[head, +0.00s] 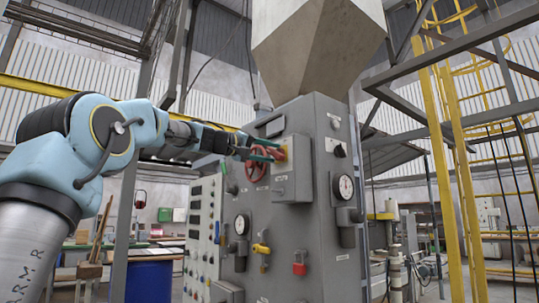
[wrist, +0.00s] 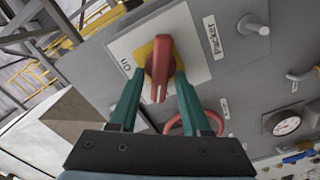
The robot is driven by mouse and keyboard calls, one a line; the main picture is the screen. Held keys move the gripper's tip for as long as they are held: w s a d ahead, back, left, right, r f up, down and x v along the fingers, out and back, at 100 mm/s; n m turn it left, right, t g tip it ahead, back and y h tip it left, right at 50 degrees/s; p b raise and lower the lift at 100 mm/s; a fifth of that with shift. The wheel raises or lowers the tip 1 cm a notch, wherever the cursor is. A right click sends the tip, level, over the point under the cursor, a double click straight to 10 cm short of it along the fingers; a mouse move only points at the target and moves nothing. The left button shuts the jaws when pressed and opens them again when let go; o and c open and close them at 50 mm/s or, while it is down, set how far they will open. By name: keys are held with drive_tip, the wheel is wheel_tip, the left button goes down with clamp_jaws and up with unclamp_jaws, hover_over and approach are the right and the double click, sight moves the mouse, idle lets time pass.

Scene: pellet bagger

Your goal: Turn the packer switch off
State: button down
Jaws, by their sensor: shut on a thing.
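In the head view the switch (head: 283,152) sits on a box on the grey machine's front. My gripper (wrist: 159,80) has its green fingers on both sides of the red handle and is shut on it. In the head view my gripper (head: 272,151) reaches the switch from the left. The fingers hide part of the handle's sides.
A red handwheel (head: 256,166) is close behind and left of my gripper. Gauges (head: 346,187), a yellow valve handle (head: 261,249) and a red part (head: 299,268) sit on the machine. A yellow ladder frame (head: 450,150) stands to the right.

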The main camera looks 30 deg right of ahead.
drive_tip(key=n, duration=0.6)
drive_tip(key=shift+w+f, duration=0.1)
drive_tip(key=shift+f, duration=0.15)
drive_tip(key=shift+n, duration=0.3)
drive_tip(key=c, duration=0.7)
unclamp_jaws()
drive_tip(key=shift+s+a+b, duration=0.35)
drive_tip(key=shift+a+b, duration=0.4)
drive_tip(key=shift+a, duration=1.05)
drive_tip(key=shift+s+a+b, duration=0.35)
drive_tip(key=shift+a+b, duration=0.4)
drive_tip(key=shift+a, duration=1)
drive_tip(key=shift+s+a+b, duration=0.35)
drive_tip(key=shift+a+b, duration=0.4)
drive_tip(key=shift+a, duration=1.05)
drive_tip(key=shift+f, duration=0.1)
